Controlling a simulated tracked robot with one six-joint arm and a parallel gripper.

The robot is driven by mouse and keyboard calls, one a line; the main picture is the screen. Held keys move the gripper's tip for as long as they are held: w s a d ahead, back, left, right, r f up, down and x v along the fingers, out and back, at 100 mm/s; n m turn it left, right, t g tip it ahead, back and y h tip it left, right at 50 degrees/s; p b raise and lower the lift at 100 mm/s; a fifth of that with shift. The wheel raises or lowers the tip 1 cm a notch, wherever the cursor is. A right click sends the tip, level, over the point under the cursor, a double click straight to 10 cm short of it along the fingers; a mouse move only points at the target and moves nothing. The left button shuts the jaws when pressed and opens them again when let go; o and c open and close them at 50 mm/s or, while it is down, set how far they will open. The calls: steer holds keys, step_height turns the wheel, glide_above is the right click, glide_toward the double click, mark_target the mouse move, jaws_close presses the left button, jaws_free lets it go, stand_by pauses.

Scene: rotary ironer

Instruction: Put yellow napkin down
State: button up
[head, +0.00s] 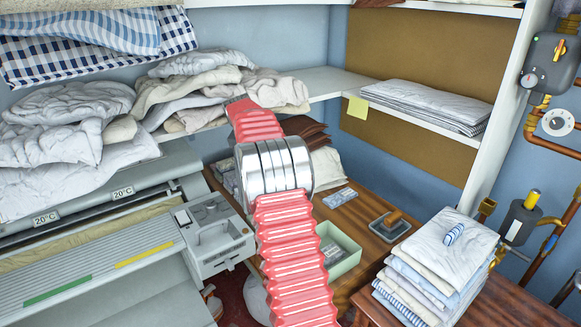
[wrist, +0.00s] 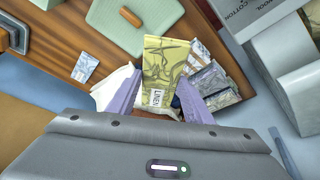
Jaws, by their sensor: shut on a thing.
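The yellow napkin (wrist: 165,58) has a grey leaf-like pattern and a white label reading LINEN. In the wrist view it lies between the two purple fingers of my gripper (wrist: 160,84), which is shut on it. Several folded patterned cloths (wrist: 214,82) show just right of the napkin, close to the right finger. A white cloth (wrist: 110,90) shows by the left finger. I cannot tell how high the napkin is above what lies below. In the head view my red arm hides the gripper and the napkin.
A wooden desk (head: 357,218) carries a green box (head: 347,262) and a small patterned packet (head: 340,197). The grey ironer (head: 40,285) stands at left, with heaped linen (head: 70,130) above. Folded linen is stacked (head: 440,255) at right. A shelf (head: 330,82) runs behind.

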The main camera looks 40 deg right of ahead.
steer(key=w+a+r+n+t+y, duration=0.1)
steer(key=a+r+n, duration=0.15)
steer(key=a, duration=0.95)
steer(key=w+a+r+n, duration=0.1)
steer(key=a+r+n, duration=0.15)
steer(key=a, duration=0.95)
steer(key=s+a+n, duration=0.2)
steer(key=a, duration=0.6)
steer(key=s+a+n+t+y, duration=0.1)
steer(key=s+a+n, duration=0.1)
steer(key=a, duration=0.7)
steer(key=shift+s+a+r+y, duration=0.25)
steer(key=shift+s+r+y, duration=0.1)
steer(key=shift+r, duration=0.1)
steer(key=shift+a, duration=0.1)
